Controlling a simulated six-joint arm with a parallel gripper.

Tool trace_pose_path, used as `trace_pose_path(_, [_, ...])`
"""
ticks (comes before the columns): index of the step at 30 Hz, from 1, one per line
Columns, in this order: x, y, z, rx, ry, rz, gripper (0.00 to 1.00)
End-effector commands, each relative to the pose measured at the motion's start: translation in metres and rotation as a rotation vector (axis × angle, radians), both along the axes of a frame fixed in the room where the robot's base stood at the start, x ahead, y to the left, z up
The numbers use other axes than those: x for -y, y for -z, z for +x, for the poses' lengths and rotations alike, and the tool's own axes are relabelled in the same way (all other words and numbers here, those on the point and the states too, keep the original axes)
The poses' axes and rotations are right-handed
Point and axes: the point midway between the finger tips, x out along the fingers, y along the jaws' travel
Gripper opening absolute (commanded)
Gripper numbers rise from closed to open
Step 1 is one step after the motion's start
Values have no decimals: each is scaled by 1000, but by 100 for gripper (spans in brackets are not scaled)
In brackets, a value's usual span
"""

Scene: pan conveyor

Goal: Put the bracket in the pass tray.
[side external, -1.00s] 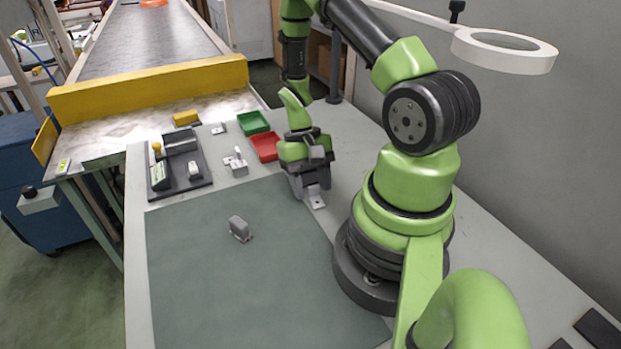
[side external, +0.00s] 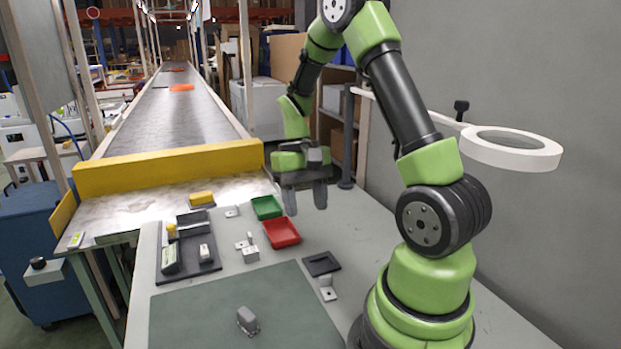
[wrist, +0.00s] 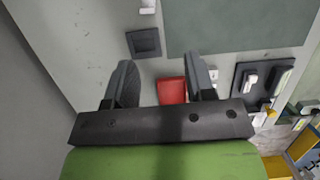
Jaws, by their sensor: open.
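An L-shaped pale metal bracket (side external: 327,288) stands on the grey bench, just in front of a small dark square tray (side external: 321,264). In the wrist view a pale piece of it (wrist: 148,5) shows at the top edge, beyond the dark tray (wrist: 143,42). A green tray (side external: 266,207) and a red tray (side external: 282,233) lie to the left; no label shows which is the pass tray. My gripper (side external: 305,205) is open and empty, raised above the bench behind the bracket. In the wrist view the red tray (wrist: 172,91) appears between its fingers (wrist: 163,80); the green tray is hidden there.
A grey part (side external: 248,320) sits on the green-grey mat (side external: 190,325). A small metal fixture (side external: 249,251) and a dark control panel (side external: 207,258) are left of the red tray. A yellow-ended conveyor (side external: 170,168) lies behind. A white ring lamp (side external: 535,157) hangs at right.

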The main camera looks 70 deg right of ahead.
Motion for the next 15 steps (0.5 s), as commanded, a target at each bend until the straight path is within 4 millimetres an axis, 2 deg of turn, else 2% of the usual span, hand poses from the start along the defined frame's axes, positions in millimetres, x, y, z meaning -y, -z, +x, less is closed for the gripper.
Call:
trace_pose_path(1, [-11,-19,5,55,-27,-33,50])
trace_pose_path(3, [-28,-43,8,137,-62,-71,50])
trace_pose_path(7, [-64,-85,5,303,-127,-128,50])
trace_pose_path(12, [-109,-127,-16,533,-205,-161,50])
trace_pose_path(15, [-130,-142,-34,663,-246,-159,50])
